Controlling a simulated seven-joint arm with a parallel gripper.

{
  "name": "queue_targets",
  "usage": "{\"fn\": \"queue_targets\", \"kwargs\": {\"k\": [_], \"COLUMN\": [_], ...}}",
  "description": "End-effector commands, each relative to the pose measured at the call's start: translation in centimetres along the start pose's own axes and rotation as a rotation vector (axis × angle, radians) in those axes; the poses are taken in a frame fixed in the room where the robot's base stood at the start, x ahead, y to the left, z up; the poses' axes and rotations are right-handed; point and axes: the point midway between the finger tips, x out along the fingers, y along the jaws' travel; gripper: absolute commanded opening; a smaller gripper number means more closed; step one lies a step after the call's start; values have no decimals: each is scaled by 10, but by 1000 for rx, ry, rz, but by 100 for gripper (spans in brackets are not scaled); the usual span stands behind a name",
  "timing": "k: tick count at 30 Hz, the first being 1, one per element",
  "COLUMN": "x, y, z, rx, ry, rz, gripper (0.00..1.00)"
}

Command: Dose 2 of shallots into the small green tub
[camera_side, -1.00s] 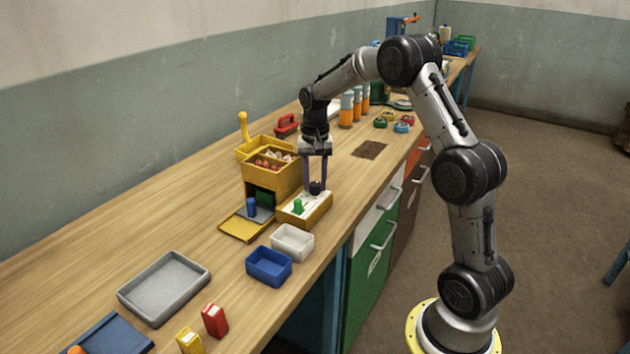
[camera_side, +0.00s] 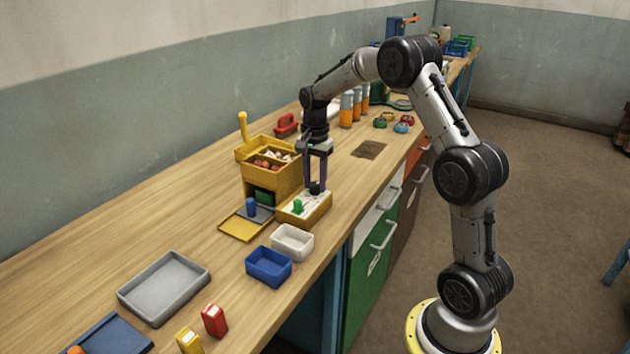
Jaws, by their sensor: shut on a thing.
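My gripper (camera_side: 316,187) points straight down and is shut on a black knob (camera_side: 315,189) on top of a yellow box with a pale panel (camera_side: 320,209). A green knob (camera_side: 298,206) stands on the same panel, nearer the camera. Behind it is a yellow dispenser (camera_side: 272,178) with an open top; reddish and pale pieces (camera_side: 268,163) lie inside, too small to tell which are shallots. A green tub (camera_side: 264,197) sits in the dark opening under the dispenser, partly hidden. A blue peg (camera_side: 251,204) stands on a grey plate in front of that opening.
A white tub (camera_side: 293,241) and a blue tub (camera_side: 268,266) stand in front of the yellow box. A grey tray (camera_side: 164,288) and red and yellow packets (camera_side: 214,320) are nearer the camera. Orange-banded cylinders (camera_side: 346,108) stand behind.

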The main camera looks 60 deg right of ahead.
Motion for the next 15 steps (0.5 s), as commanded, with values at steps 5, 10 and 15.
{"fn": "queue_targets", "kwargs": {"k": [5, 10, 15], "x": [0, 0, 0], "y": [0, 0, 0], "z": [0, 0, 0], "rx": [0, -1, -1], "ry": [-1, -1, -1], "rz": [1, 1, 0], "gripper": [0, 48, 69]}}
